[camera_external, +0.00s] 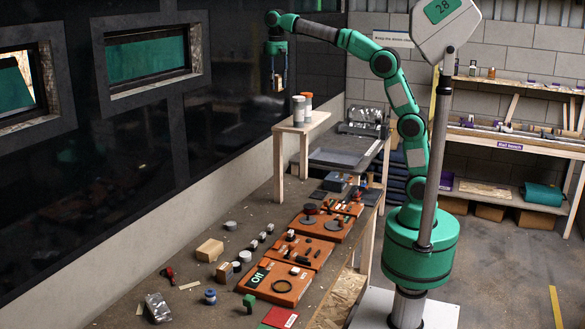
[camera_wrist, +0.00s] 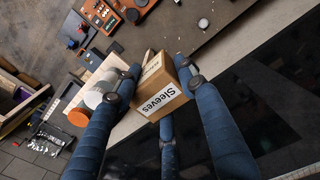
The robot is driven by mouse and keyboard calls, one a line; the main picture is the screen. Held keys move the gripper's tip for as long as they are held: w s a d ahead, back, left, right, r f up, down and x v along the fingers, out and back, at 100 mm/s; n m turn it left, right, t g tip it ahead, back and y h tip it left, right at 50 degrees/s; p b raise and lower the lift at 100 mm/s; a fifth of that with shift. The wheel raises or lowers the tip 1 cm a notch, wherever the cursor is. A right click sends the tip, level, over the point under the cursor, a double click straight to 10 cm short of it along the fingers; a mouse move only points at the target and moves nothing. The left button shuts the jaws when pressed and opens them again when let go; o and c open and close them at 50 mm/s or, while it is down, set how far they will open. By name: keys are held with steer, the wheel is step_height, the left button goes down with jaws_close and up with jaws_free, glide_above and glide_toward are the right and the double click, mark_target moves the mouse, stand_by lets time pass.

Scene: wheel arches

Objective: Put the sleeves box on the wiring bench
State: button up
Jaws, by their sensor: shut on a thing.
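The sleeves box (camera_wrist: 158,98) is a small brown carton with a white label reading "Sleeves" in the wrist view. My gripper (camera_external: 278,82) is shut on it and holds it in the air. In the wrist view my blue fingers (camera_wrist: 156,84) press on both sides of the box. In the external view the box is small and partly covered by the fingers, above and left of a small raised wooden stand (camera_external: 316,121). No label that I can read names the wiring bench. A long bench (camera_external: 185,240) with orange boards runs along the dark wall.
The long bench carries orange boards (camera_external: 279,282), a wooden block (camera_external: 209,250) and loose parts. A shelf unit (camera_external: 515,141) with a purple label stands at the back right.

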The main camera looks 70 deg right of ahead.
glide_above(279, 217)
step_height(279, 217, down, 55)
steer(key=shift+a, duration=0.2)
steer(key=shift+f+b, duration=0.6)
steer(key=shift+f, duration=1.85)
steer(key=shift+f+b, duration=0.65)
steer(key=shift+f, duration=1.85)
steer(key=shift+f, duration=0.1)
steer(key=o, duration=1.2)
